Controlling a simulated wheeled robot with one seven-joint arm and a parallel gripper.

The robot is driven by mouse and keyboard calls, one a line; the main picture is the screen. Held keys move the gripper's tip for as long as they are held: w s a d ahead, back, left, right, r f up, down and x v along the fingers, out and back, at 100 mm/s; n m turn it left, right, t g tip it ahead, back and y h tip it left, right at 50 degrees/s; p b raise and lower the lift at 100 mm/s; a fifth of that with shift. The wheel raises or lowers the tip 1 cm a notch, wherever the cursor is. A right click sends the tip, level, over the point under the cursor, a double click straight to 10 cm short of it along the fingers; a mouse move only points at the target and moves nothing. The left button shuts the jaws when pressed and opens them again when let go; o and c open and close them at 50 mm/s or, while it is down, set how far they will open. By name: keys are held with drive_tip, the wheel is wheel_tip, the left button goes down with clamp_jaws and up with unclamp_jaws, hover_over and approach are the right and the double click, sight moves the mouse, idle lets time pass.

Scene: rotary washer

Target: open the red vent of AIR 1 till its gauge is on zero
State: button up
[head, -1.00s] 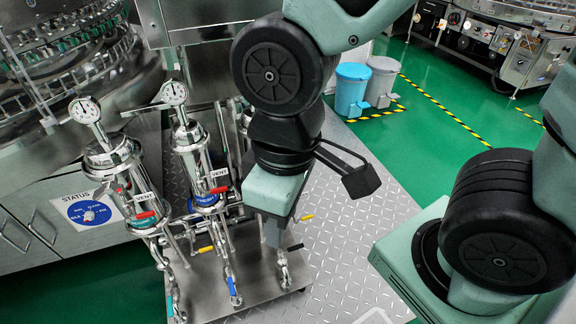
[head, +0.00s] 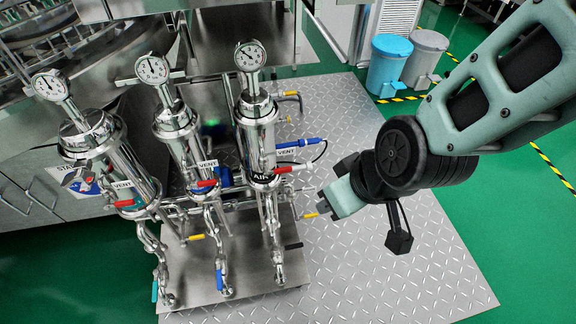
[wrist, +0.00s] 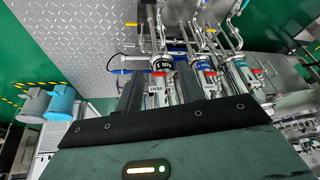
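Three steel filter housings stand in a row in the head view. The right one carries a dark label reading AIR (head: 262,177); its number is too small to read. Its red vent handle (head: 283,170) sticks out to the right, and a white VENT tag is beside it. Its round gauge (head: 250,56) is on top; the needle is too small to read surely. My gripper (head: 328,186) is to the right of this housing, apart from it. In the wrist view my gripper (wrist: 158,76) has its two dark fingers spread, with the red handle (wrist: 158,73) seen beyond the gap.
The middle housing (head: 177,120) and left housing (head: 97,130) have their own red handles and gauges. A blue-handled valve (head: 298,143) and a yellow handle (head: 311,215) jut out on the right. Diamond-plate floor (head: 400,270) is clear. Bins (head: 390,60) stand behind.

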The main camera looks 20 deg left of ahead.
drive_tip(key=w+a+f+n+t+b, duration=0.1)
drive_tip(key=w+a+f+t, duration=0.1)
drive_tip(key=f, duration=0.4)
drive_tip(key=w+a+f+n+t, duration=0.1)
drive_tip(key=a+f+n+t, duration=0.1)
drive_tip(key=f, duration=0.4)
drive_tip(key=n+t+y+b, duration=0.2)
drive_tip(key=n+t+y, duration=0.3)
drive_tip(key=n+t, duration=0.5)
approach(285, 172)
drive_tip(key=shift+n+g, duration=0.4)
drive_tip(key=shift+g, duration=0.1)
drive_tip(key=b+x, duration=0.1)
drive_tip(key=x, duration=0.2)
drive_tip(key=b+x, duration=0.2)
drive_tip(key=x, duration=0.2)
drive_tip(key=b+x, duration=0.2)
drive_tip(key=x, duration=0.2)
drive_tip(key=shift+r, duration=0.35)
drive_tip(key=shift+w+a+r, duration=0.1)
drive_tip(key=shift+w+a, duration=0.25)
drive_tip(key=shift+w, duration=0.3)
clamp_jaws()
